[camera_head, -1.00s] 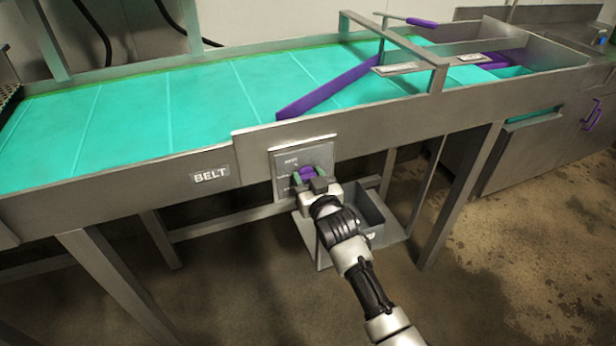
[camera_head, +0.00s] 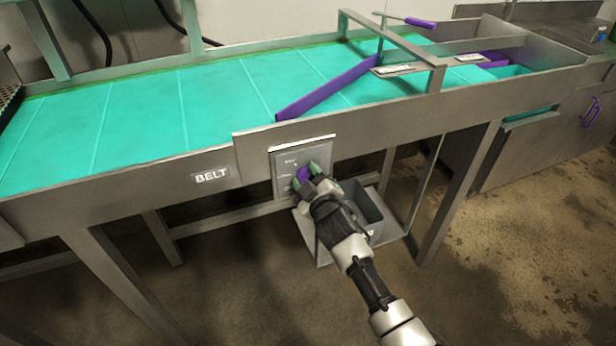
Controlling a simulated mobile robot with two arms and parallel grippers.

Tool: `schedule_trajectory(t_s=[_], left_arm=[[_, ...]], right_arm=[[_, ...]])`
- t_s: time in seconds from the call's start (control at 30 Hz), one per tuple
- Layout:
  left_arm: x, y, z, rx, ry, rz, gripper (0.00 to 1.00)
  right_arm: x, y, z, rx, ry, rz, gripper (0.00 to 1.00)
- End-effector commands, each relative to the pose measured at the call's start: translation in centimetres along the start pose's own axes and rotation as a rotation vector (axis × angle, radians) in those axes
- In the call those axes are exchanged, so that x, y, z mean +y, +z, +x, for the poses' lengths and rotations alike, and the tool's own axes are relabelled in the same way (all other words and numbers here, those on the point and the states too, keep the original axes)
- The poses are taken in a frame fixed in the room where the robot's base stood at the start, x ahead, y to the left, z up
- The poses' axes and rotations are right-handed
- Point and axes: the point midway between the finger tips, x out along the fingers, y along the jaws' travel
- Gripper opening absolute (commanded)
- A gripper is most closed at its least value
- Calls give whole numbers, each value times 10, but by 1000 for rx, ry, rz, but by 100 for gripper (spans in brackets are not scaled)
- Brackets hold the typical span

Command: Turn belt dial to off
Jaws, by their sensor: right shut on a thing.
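The belt dial (camera_head: 303,174) is a small purple knob on a grey control plate (camera_head: 287,159) on the front rail of the conveyor. My right gripper (camera_head: 306,177) is shut on the dial, with its green fingertips on either side of it. The fingers and wrist cover much of the dial and the lower part of the plate. The plate's small lettering is too small to read, so I cannot tell which mark the dial points at. A "BELT" label (camera_head: 211,175) sits on the rail to the left of the plate. My left gripper is not in view.
The teal conveyor belt (camera_head: 140,115) runs behind the rail, with a purple diverter bar (camera_head: 335,89) across it. A grey bin (camera_head: 364,205) stands on a low shelf beneath, close behind my right arm. The floor to the right is open.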

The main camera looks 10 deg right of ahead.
Motion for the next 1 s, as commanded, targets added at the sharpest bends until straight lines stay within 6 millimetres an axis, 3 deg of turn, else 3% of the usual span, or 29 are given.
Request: schedule_trajectory(t_s=[0.63,0.67,0.8,1.0], left_arm=[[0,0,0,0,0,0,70],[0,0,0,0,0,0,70],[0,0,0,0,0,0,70],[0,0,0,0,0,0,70]], right_arm=[[-1,1,0,-2,-2,-53,21],[-1,1,0,-2,-2,-53,49],[0,1,0,-1,-1,-52,70],[0,0,0,-1,-1,-50,70]])
